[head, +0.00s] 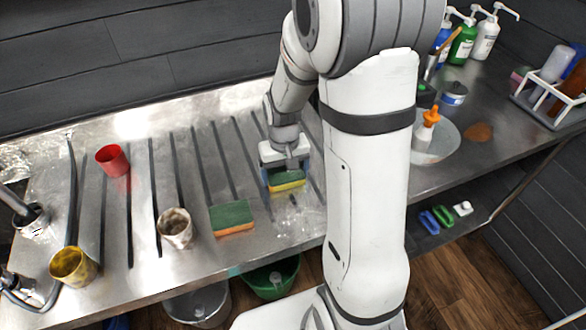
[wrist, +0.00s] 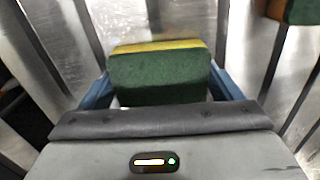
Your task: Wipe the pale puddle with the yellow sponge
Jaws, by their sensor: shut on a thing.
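My gripper (head: 285,178) is shut on the yellow sponge (head: 288,185), which has a dark green scouring layer and a yellow layer. In the wrist view the sponge (wrist: 160,76) sits between the blue fingers, its green side towards the camera. It is low over the ribbed metal drainboard; I cannot tell whether it touches. A faint pale, wet-looking patch, perhaps the puddle (head: 303,222), lies on the metal just in front of the gripper. Its edges are hard to make out.
A green and orange sponge (head: 233,218) lies left of my gripper. A stained white cup (head: 176,228), a red cup (head: 112,160) and a yellow cup (head: 73,266) stand farther left. A round bowl (head: 434,148) and pump bottles (head: 463,44) are on the right, beyond my arm.

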